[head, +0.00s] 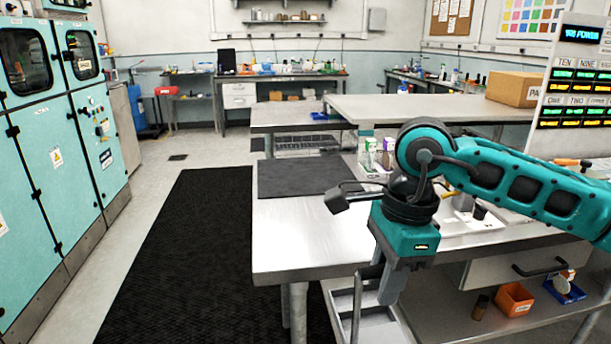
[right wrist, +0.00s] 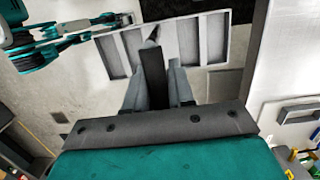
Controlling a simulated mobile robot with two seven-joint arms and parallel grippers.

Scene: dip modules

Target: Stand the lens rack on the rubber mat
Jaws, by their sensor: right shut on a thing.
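My right gripper (head: 390,284) points down in front of the steel table (head: 300,236). It is shut on the lens rack (head: 345,308), a pale grey frame with slots. The rack hangs below the table top at its front edge, and the picture's bottom edge cuts it off. In the right wrist view, the rack (right wrist: 188,42) lies across the fingertips (right wrist: 153,78), its slots showing on both sides. The dark rubber mat (head: 305,177) lies flat on the table's far left part, bare and apart from the rack.
Small boxes (head: 378,150) stand right of the mat. A white tray (head: 470,222) and small items lie behind my right arm. An orange bin (head: 514,299) sits on the lower shelf. A black floor mat (head: 190,250) covers the clear aisle left of the table.

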